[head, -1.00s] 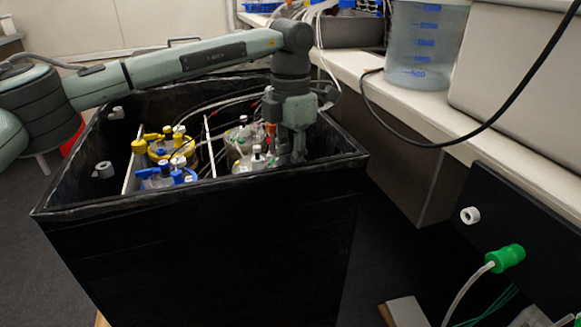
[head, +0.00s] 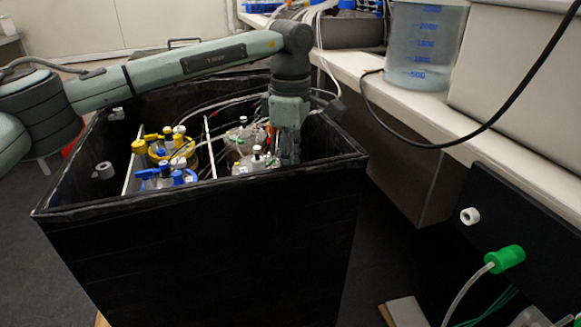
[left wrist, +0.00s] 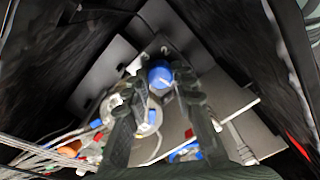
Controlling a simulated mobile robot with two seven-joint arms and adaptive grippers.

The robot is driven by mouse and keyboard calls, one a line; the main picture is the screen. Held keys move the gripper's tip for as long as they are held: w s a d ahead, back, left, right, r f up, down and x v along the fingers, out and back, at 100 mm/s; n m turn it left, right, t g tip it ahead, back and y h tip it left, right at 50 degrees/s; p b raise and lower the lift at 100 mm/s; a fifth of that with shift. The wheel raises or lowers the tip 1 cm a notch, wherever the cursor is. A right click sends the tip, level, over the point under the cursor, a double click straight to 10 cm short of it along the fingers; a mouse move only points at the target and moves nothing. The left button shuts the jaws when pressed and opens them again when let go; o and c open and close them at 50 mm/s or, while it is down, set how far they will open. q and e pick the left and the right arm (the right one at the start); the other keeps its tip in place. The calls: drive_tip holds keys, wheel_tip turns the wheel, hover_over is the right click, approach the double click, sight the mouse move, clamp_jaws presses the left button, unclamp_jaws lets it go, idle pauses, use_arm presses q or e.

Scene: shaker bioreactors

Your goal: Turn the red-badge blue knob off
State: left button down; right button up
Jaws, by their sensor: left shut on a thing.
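A round blue knob (left wrist: 160,76) shows near the middle of the left wrist view, on a dark panel deep in the black box. My left gripper (left wrist: 157,88) is shut on the knob, one dark finger on each side of it. In the head view my left gripper (head: 287,157) reaches down into the right part of the black box (head: 200,245), and its fingertips are hidden behind the front wall. The knob is hidden in the head view. My right gripper is in neither view.
Yellow-capped (head: 140,147) and blue-capped (head: 178,177) bottles stand in the box left of the gripper. A thin white divider (head: 209,148) and several tubes (head: 215,105) lie close by. A bench (head: 480,145) runs along the right.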

use_arm(q)
drive_tip(key=shift+m, duration=0.6)
drive_tip(key=c, duration=1.3)
unclamp_jaws()
drive_tip(key=shift+o, duration=0.2)
wheel_tip(320, 180, up, 12)
